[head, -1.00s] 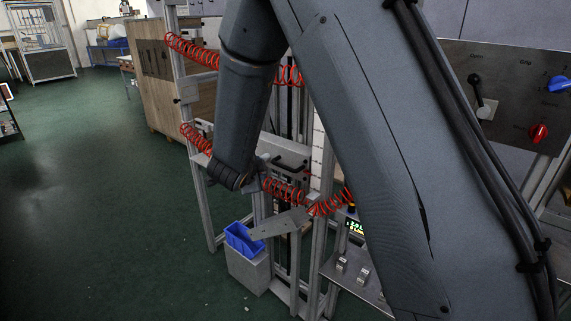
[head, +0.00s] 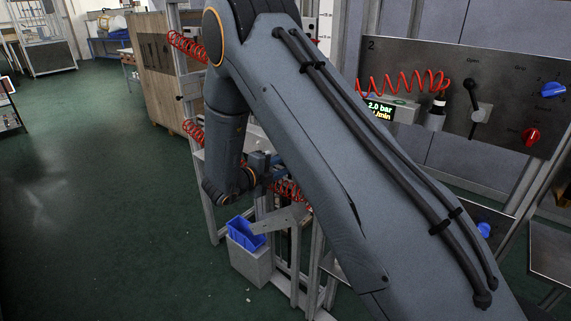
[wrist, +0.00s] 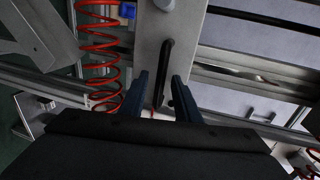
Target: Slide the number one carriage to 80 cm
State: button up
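In the wrist view a pale grey carriage plate (wrist: 150,35) carries a long black bar handle (wrist: 167,62). My gripper (wrist: 160,92) is open, with one blue-grey finger on each side of the handle's near end. A gap shows between the handle and the fingers. In the head view my gripper (head: 264,166) is small and partly hidden beside the frame, and my arm covers most of the carriage. I cannot read a number on the carriage.
Red coiled hoses (head: 187,46) hang around the frame, and one (wrist: 97,45) runs close left of my gripper. A blue bin (head: 245,232) on a grey box stands below. A panel marked 2 (head: 450,75) with levers and knobs is at right. Green floor at left is clear.

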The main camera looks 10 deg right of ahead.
jog(key=shift+w+d, duration=0.3)
grip_shut()
jog(key=shift+f, duration=0.1)
notch_tip(320, 180, down, 11)
jog(key=b, duration=0.6)
jog(key=shift+s, duration=0.15)
